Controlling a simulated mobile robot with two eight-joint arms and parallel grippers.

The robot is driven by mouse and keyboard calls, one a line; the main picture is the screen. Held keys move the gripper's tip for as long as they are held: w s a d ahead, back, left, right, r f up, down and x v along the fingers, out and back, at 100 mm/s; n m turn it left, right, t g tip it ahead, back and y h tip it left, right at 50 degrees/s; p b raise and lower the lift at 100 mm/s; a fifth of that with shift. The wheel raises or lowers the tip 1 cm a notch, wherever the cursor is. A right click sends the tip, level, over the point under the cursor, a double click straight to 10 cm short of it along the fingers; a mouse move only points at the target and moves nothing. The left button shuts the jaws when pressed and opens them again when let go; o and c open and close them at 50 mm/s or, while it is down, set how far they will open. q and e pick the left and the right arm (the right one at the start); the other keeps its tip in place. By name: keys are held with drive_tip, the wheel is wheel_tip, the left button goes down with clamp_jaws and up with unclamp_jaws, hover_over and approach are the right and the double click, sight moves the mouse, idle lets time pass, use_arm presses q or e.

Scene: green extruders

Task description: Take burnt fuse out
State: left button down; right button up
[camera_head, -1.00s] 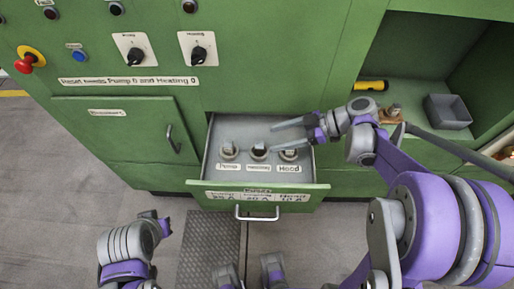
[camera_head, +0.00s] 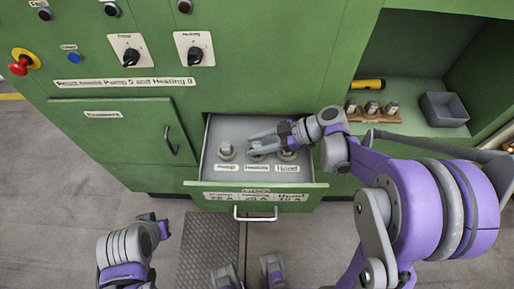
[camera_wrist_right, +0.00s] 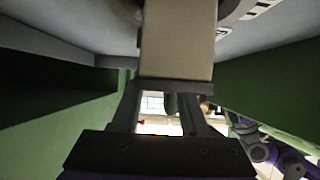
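The open drawer (camera_head: 230,124) of the green cabinet holds a row of three fuses above labels reading roughly Pump, Heating and Hood. The left fuse (camera_head: 227,151) and right fuse (camera_head: 287,154) show; the middle one is mostly hidden under my right gripper (camera_head: 256,142). In the right wrist view a beige-grey block, apparently the middle fuse (camera_wrist_right: 178,45), stands at the fingers (camera_wrist_right: 165,100) and covers their tips. I cannot tell whether they grip it. My left gripper (camera_head: 157,222) hangs over the floor, left of the drawer; its opening is unclear.
A shelf at right holds a wooden block with several fuses (camera_head: 372,112), a yellow-black flashlight (camera_head: 368,84) and a grey bin (camera_head: 445,108). Two black knobs (camera_head: 195,56), a red button (camera_head: 19,67) and a closed cabinet door (camera_head: 120,135) are on the front. A drawer handle (camera_head: 255,215) sticks out.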

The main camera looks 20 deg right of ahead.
clamp_jaws()
drive_tip(key=shift+r, duration=0.1)
